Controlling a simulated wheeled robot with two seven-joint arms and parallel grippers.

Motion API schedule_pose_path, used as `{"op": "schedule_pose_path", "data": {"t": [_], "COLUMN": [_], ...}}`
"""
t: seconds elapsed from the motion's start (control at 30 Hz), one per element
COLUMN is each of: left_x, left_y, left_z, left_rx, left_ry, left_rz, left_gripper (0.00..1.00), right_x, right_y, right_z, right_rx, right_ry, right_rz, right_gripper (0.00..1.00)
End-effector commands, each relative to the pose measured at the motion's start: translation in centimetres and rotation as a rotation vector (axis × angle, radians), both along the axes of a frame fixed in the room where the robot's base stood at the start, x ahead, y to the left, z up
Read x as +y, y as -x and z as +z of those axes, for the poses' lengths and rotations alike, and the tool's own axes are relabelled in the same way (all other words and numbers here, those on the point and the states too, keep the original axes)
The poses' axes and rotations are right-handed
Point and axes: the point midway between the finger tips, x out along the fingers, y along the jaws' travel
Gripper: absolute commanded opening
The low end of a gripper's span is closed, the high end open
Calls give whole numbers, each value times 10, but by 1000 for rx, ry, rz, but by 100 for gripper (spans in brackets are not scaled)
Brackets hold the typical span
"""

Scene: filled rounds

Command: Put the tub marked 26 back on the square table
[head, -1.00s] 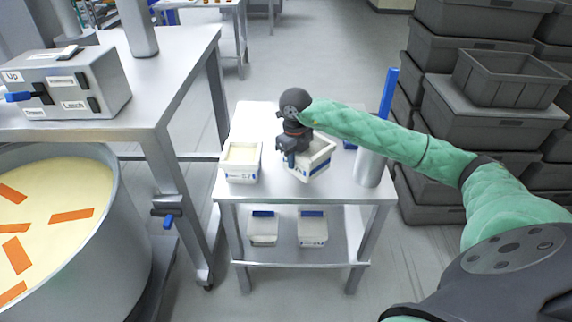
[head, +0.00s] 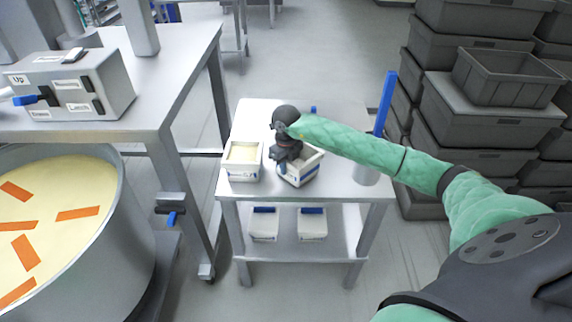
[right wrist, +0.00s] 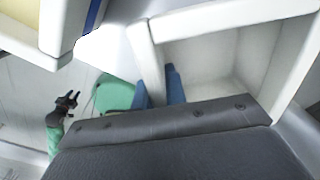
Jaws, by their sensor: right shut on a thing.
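My right gripper (head: 286,153) is shut on the near wall area of a white, empty-looking tub (head: 301,174) with a blue mark. The tub is turned at an angle, over or on the small square-topped table (head: 340,185); I cannot tell whether it touches. In the right wrist view, the blue fingers (right wrist: 163,85) are at the wall of this tub (right wrist: 205,58). Its number is not readable. My left gripper (right wrist: 66,101) shows small in the right wrist view, with its fingers apart and empty.
A white tub with pale yellow contents (head: 244,162) stands just left of the held one. A grey cylinder with a blue rod (head: 367,172) stands at the table's right. Two tubs (head: 264,224) sit on the lower shelf. Grey crates (head: 480,110) are stacked right; a large vat (head: 95,250) is left.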

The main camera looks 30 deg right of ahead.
Motion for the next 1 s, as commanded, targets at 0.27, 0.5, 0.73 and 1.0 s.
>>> {"op": "schedule_pose_path", "data": {"t": [0.27, 0.5, 0.73, 1.0], "left_x": [0, -1, -2, -3], "left_y": [0, -1, 1, 0], "left_z": [-3, 1, 4, 5], "left_rx": [-1, -1, 7, 3], "left_ry": [-1, 1, 2, 3], "left_rz": [0, 1, 1, 2], "left_gripper": [36, 36, 36, 36], "right_x": [0, 0, 0, 0], "right_y": [0, 0, 0, 0], "right_z": [-2, -4, -4, -4], "right_rx": [0, 0, 0, 1], "right_ry": [0, 0, 0, 0], "right_rz": [0, 0, 0, 0], "right_gripper": [0, 0, 31, 35]}}
